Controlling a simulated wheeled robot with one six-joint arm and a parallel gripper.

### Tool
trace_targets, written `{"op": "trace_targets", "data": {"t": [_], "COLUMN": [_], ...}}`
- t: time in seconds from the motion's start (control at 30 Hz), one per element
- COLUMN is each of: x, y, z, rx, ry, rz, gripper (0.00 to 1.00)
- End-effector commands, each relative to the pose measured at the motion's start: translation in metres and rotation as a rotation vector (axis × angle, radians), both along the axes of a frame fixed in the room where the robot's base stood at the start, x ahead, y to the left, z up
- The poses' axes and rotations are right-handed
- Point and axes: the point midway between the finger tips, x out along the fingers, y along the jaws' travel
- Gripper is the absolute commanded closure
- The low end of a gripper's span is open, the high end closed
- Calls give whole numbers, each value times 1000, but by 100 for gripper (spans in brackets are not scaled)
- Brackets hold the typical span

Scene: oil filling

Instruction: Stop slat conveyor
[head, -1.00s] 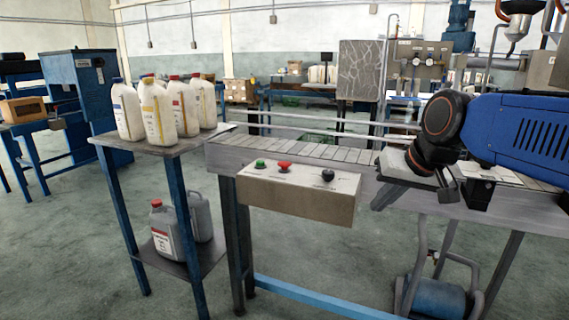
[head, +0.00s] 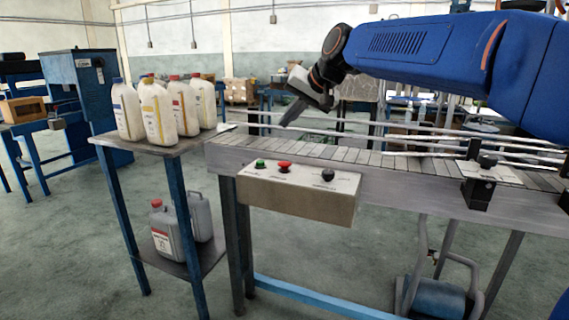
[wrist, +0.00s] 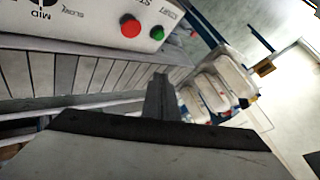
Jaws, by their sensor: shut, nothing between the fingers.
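The slat conveyor (head: 400,160) runs across the middle of the head view. A beige control box (head: 298,199) is fixed to its front side. On the box's top are a green button (head: 260,163), a red button (head: 284,167) and a black knob (head: 327,175). My gripper (head: 287,121) is shut and empty, above and behind the conveyor's left end, apart from the buttons. In the wrist view the red button (wrist: 130,26) and green button (wrist: 157,33) show at the top, beyond the closed fingers (wrist: 158,88). Printed labels there are partly cut off.
A side table (head: 165,149) at the conveyor's left end bears several white bottles (head: 157,110). Grey jugs (head: 165,234) stand on its lower shelf. Guide rails (head: 400,141) run along the conveyor, and a black bracket (head: 480,185) is on its front right. Space above the control box is clear.

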Motion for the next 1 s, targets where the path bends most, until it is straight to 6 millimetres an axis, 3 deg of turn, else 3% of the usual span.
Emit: {"op": "trace_targets", "data": {"t": [0.33,1.0], "x": [0,0], "y": [0,0], "z": [-9,-80], "rx": [-1,-1], "ry": [0,1], "rz": [0,0], "gripper": [100,100]}}
